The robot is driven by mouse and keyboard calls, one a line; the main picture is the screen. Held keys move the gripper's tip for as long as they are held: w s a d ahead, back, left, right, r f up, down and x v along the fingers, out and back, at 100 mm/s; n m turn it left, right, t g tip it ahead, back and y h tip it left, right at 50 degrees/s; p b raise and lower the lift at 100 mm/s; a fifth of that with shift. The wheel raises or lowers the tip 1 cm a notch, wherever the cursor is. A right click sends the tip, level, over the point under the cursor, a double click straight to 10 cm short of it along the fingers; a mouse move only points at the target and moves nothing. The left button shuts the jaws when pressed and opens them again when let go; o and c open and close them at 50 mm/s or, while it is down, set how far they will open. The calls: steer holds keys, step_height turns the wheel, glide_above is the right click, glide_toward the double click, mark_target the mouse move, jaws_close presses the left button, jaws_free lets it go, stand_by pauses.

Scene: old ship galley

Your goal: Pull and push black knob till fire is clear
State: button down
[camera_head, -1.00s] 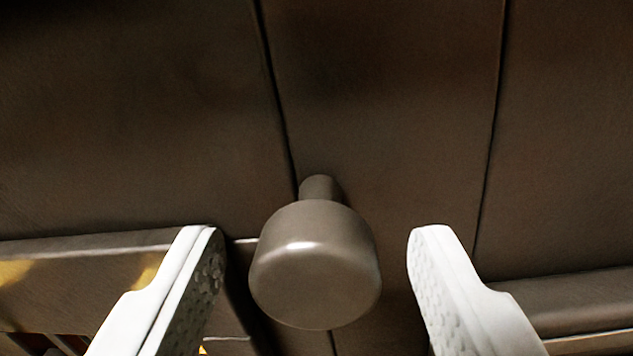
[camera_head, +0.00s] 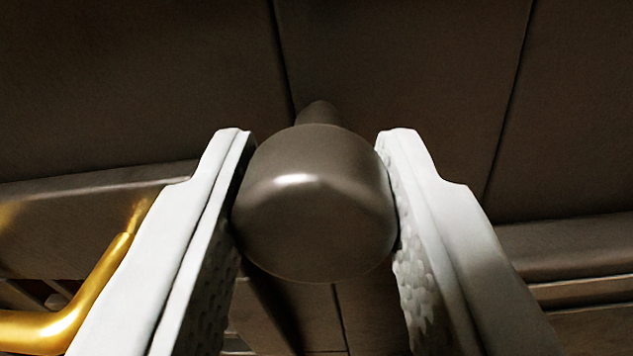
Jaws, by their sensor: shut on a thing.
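The black knob (camera_head: 315,205), a dark grey-brown rounded cylinder on a short, narrower stem, stands out from a dark panel (camera_head: 400,70) in the middle of the view. My gripper (camera_head: 315,150) has its two white, textured fingers on either side of the knob. The fingers are shut on it, with their inner faces against its left and right sides. The stem is partly hidden behind the knob. No fire shows in this view.
A shiny gold-coloured bent bar (camera_head: 75,315) is at the lower left, close to the left finger. Dark ledges run along the panel's base at left (camera_head: 85,215) and right (camera_head: 570,245). The panel above the knob is bare.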

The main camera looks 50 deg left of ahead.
mark_target(308, 249)
steer(key=v, duration=0.6)
steer(key=shift+s+a, duration=0.1)
steer(key=shift+s, duration=0.05)
steer(key=c, duration=1)
jaws_free()
steer(key=v, duration=1.7)
steer(key=shift+s, duration=0.25)
